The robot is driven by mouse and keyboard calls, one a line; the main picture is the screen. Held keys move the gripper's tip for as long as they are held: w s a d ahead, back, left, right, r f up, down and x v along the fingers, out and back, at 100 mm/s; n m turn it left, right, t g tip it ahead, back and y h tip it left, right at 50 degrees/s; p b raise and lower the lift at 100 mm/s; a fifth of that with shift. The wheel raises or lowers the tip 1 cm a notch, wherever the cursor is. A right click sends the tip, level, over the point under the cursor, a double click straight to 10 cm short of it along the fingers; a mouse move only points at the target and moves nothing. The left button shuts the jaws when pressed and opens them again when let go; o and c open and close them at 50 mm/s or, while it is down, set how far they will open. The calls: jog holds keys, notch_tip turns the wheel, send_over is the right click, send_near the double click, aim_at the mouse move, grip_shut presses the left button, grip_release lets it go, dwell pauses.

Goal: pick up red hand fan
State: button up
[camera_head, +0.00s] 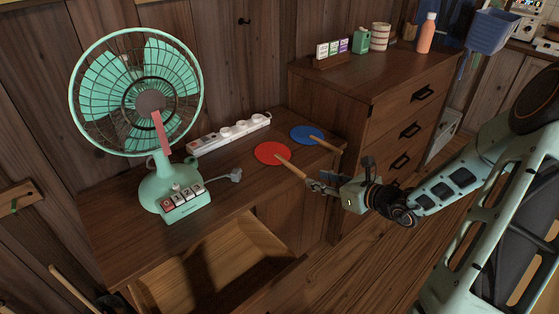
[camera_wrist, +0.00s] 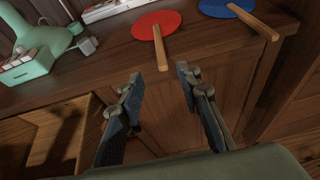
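The red hand fan (camera_head: 271,153) lies flat on the wooden desk, its wooden handle reaching past the front edge toward my gripper. It also shows at the top of the wrist view (camera_wrist: 156,23), handle pointing down between and beyond my fingertips. My gripper (camera_head: 322,187) is in front of the desk edge, close to the handle end. In the wrist view my gripper (camera_wrist: 160,78) has its two fingers apart with nothing between them. Whether a finger touches the handle cannot be told from the head view.
A blue hand fan (camera_head: 306,134) lies right of the red one. A green electric fan (camera_head: 152,190) and a white power strip (camera_head: 230,133) stand on the desk. An open drawer (camera_head: 215,262) juts out below. A taller dresser (camera_head: 385,110) stands at the right.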

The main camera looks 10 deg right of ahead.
aim_at(300, 172)
jog(key=b+x, duration=0.1)
jog(key=x, duration=0.6)
jog(key=shift+w+r, duration=0.1)
jog(key=shift+r, duration=0.05)
jog(key=shift+d, duration=0.1)
grip_shut()
